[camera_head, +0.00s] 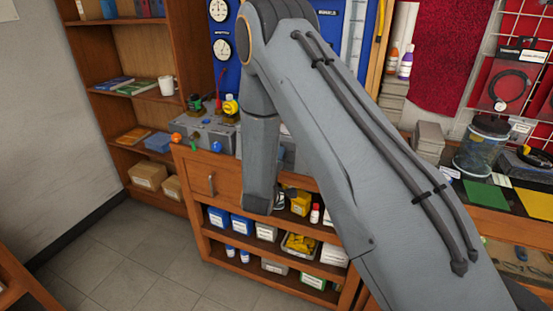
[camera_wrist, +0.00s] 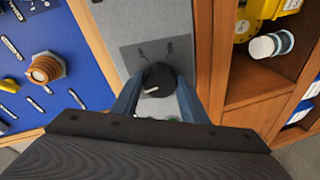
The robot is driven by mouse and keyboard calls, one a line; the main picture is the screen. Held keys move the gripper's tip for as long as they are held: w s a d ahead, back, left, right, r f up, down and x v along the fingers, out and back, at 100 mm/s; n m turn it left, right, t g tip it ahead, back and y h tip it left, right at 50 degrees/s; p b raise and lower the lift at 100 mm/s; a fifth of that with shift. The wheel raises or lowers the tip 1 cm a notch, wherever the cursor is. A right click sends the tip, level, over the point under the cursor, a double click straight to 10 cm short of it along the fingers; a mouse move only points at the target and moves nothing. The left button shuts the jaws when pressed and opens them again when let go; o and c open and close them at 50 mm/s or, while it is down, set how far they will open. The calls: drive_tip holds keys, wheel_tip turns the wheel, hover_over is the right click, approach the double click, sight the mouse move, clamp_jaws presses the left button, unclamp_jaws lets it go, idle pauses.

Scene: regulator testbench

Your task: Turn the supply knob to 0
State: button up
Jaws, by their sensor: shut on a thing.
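The supply knob (camera_wrist: 158,76) is a round black knob with a short white pointer mark. It sits on a grey panel (camera_wrist: 140,52) in the wrist view, and its mark points left and slightly down. Small dark markings show on the panel above it, too small to read. My gripper (camera_wrist: 157,83) is shut on the knob, with one blue-grey finger on each side of it. In the head view my arm covers the gripper, and I cannot make out the knob there.
A blue board (camera_wrist: 35,75) with a brass fitting (camera_wrist: 46,67) lies left in the wrist view. A wooden shelf (camera_wrist: 255,90) with a yellow item and a white-capped jar stands right. In the head view, a grey bench unit (camera_head: 212,137) carries coloured knobs; floor at lower left is clear.

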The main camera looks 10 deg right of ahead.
drive_tip(key=n, duration=0.2)
drive_tip(key=n+p, duration=0.1)
drive_tip(key=n, duration=0.2)
drive_tip(key=shift+a+r+n+g+y+p, duration=0.1)
drive_tip(key=shift+r+n+g+y+p, duration=0.05)
drive_tip(key=shift+n+g+y+p, duration=0.2)
drive_tip(key=n+g+p, duration=0.1)
drive_tip(key=n, duration=0.3)
drive_tip(key=n+g+p, duration=0.1)
drive_tip(key=n+p, duration=0.1)
drive_tip(key=n, duration=0.2)
drive_tip(key=shift+r+p, duration=0.1)
drive_tip(key=shift+p, duration=0.2)
drive_tip(key=n+p, duration=0.2)
drive_tip(key=p, duration=0.1)
drive_tip(key=shift+g, duration=0.25)
drive_tip(key=shift+w+n+h+p, duration=0.1)
drive_tip(key=shift+n+h+p, duration=0.35)
drive_tip(key=shift+p, duration=0.15)
drive_tip(key=o, duration=1.1)
